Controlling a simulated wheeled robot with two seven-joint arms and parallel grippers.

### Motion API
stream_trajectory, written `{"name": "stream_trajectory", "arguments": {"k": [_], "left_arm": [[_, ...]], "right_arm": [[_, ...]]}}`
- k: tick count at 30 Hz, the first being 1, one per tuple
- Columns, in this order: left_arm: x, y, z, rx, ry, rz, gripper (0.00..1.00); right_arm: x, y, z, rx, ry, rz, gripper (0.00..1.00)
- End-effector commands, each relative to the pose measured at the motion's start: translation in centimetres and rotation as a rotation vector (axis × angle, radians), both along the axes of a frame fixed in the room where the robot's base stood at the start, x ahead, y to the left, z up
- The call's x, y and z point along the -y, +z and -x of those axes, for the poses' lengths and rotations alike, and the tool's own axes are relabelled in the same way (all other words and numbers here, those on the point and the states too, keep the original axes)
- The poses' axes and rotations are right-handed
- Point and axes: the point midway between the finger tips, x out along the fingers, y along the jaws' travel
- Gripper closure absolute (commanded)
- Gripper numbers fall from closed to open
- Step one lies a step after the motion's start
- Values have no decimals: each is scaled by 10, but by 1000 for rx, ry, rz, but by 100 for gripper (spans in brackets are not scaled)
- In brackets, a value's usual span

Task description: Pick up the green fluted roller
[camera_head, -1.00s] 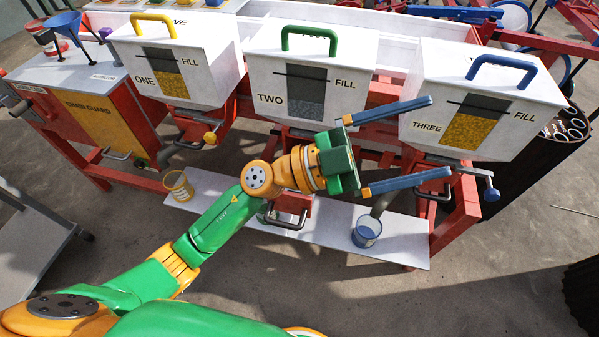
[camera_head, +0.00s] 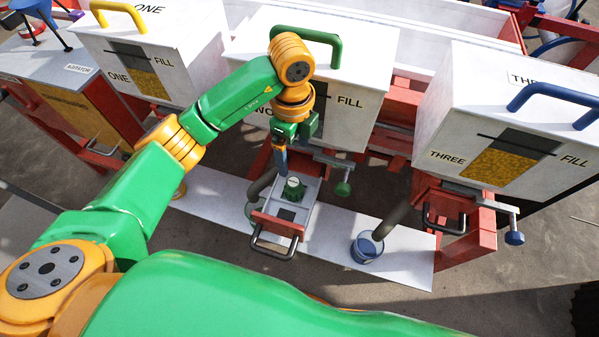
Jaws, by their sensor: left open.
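The green fluted roller (camera_head: 293,189) appears as a small green round piece with a pale top, sitting in a grey open drawer-like holder (camera_head: 308,192) below box two. My left gripper (camera_head: 282,163) points down just above and slightly left of the roller in the picture. One blue finger shows clearly; the other is hidden or edge-on. The gripper is open, and I cannot tell whether the finger touches the roller. My right gripper is out of view.
White boxes one (camera_head: 170,45), two (camera_head: 362,72) and three (camera_head: 470,120) stand behind. A green knob (camera_head: 343,189) sticks out to the right of the holder. A blue cup (camera_head: 367,248) stands on the white board (camera_head: 330,238). A dark handle (camera_head: 273,245) is in front.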

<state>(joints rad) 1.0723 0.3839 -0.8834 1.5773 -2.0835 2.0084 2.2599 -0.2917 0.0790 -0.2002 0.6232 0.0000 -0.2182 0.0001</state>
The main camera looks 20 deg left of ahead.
Motion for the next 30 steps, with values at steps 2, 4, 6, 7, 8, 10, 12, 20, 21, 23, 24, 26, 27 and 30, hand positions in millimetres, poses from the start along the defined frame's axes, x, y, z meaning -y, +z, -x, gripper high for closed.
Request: {"name": "stream_trajectory", "arguments": {"k": [2, 4, 6, 7, 8, 10, 12, 20, 21, 23, 24, 26, 27, 30], "left_arm": [[0, -27, 2, -9, 0, 0, 5], [0, -47, 3, -8, -1, 0, 5], [0, -65, 2, -8, -3, 1, 5], [0, -72, 2, -7, -2, 0, 5], [0, -78, 2, -7, -2, 3, 5], [1, -87, 2, -5, -4, 3, 5], [1, -95, 2, -5, -4, 3, 5], [1, -141, 2, -4, -5, 4, 5], [1, -143, 2, -4, -6, 4, 5], [1, -143, 2, -3, -6, 3, 5], [1, -143, 2, -2, -6, 4, 5], [1, -143, 2, -2, -6, 4, 5], [1, -143, 2, -2, -6, 4, 5], [1, -142, 2, -2, -6, 5, 32]], "right_arm": [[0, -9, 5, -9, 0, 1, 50], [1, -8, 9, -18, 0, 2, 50], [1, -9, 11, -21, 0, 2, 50], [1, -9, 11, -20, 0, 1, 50], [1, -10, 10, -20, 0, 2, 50], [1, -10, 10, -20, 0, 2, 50], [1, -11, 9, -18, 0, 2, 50], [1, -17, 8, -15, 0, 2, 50], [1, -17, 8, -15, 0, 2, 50], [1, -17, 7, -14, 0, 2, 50], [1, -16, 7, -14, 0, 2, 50], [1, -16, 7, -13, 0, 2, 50], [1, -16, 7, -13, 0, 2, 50], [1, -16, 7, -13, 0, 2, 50]]}}
